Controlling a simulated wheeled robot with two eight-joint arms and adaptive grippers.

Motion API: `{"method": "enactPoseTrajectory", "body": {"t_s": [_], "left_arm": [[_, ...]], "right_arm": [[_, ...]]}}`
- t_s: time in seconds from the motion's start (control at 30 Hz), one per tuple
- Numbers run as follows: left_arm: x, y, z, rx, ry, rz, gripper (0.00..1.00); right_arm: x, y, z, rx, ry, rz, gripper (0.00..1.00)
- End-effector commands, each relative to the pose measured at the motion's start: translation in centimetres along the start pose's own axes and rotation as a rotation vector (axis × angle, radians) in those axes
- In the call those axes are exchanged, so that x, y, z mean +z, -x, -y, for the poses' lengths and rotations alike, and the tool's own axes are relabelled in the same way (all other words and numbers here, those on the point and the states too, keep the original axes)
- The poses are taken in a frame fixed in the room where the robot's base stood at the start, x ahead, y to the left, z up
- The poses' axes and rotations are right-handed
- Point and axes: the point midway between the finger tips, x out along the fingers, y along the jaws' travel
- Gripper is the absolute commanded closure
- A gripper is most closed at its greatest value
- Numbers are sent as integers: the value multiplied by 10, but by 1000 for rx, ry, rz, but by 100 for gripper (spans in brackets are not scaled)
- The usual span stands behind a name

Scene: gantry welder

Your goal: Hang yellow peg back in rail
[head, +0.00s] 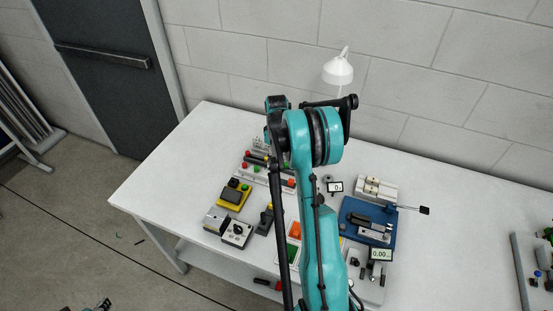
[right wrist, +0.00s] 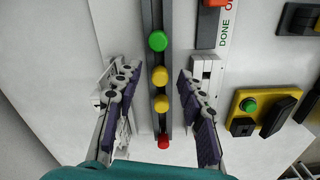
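A dark rail (right wrist: 170,20) runs top to bottom through the right wrist view. On it show a green peg (right wrist: 157,41), a yellow peg (right wrist: 160,75), a second yellow peg (right wrist: 161,104) and a red peg (right wrist: 163,142). My right gripper (right wrist: 160,73) is open and empty, its fingers on either side of the rail, around the yellow pegs but apart from them. In the head view my teal right arm hides this gripper and part of the rail; a red peg (head: 247,154) shows at its left. A small part of my left gripper (head: 102,304) shows at the bottom left edge; its fingers are unclear.
A yellow button box (head: 235,194) and a grey knob box (head: 237,234) stand left of my arm on the white table (head: 165,180). A blue fixture (head: 355,215) and a white lamp (head: 338,70) are to the right and back. The table's left end is clear.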

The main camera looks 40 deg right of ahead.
Motion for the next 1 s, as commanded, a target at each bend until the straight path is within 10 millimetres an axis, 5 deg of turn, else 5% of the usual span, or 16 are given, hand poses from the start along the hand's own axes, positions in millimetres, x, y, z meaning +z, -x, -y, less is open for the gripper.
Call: {"method": "enactPoseTrajectory", "body": {"t_s": [0.27, 0.7, 1.0], "left_arm": [[0, 0, 0, 0, 0, 0, 60], [0, 0, 0, 0, 0, 0, 60], [0, 0, 0, 0, 0, 0, 60]], "right_arm": [[0, 9, 0, 0, 0, 0, 60], [0, 96, 0, 0, 0, 0, 60], [0, 120, 0, 0, 0, 0, 60]]}}
